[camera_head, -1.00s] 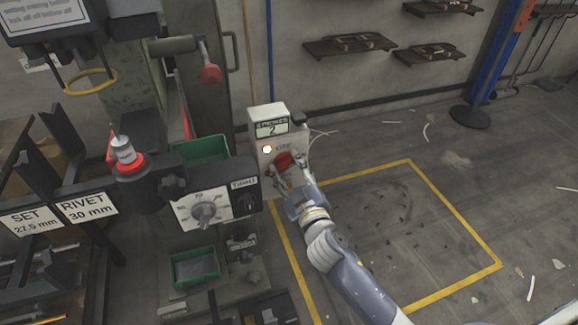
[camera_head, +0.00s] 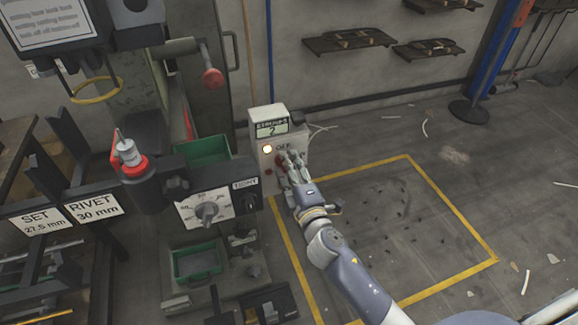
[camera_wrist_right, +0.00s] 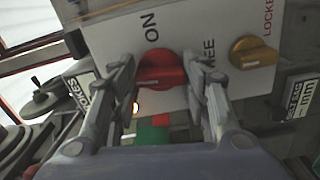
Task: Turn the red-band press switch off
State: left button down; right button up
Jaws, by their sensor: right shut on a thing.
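The press's switch box (camera_head: 262,140) is pale, with a "STROKES 2" counter on top and a lit lamp (camera_head: 267,149). Its red knob (camera_wrist_right: 162,70) sits on the white panel (camera_wrist_right: 110,40) in the right wrist view, near the word "ON". In the head view the knob (camera_head: 281,160) is mostly covered by my right gripper (camera_head: 287,163). The right gripper (camera_wrist_right: 160,78) is shut on the red knob, one finger on each side. A red band (camera_head: 134,170) circles the press's punch holder. My left gripper is not in view.
A yellow knob (camera_wrist_right: 250,52) marked "LOCKED" sits beside the red knob. A dial panel (camera_head: 208,208) stands left of the switch box. Green bins (camera_head: 195,268) are on the press.

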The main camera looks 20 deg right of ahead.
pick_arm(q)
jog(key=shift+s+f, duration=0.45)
pick_arm(e)
jog(key=shift+r+n, duration=0.1)
jog(key=shift+n, duration=0.8)
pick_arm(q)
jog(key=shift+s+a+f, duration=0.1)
pick_arm(e)
jog(key=o, duration=1.1)
jog(key=shift+a, duration=0.1)
jog(key=shift+c, duration=0.2)
jog(key=s, duration=1.2)
jog(key=shift+d, duration=0.25)
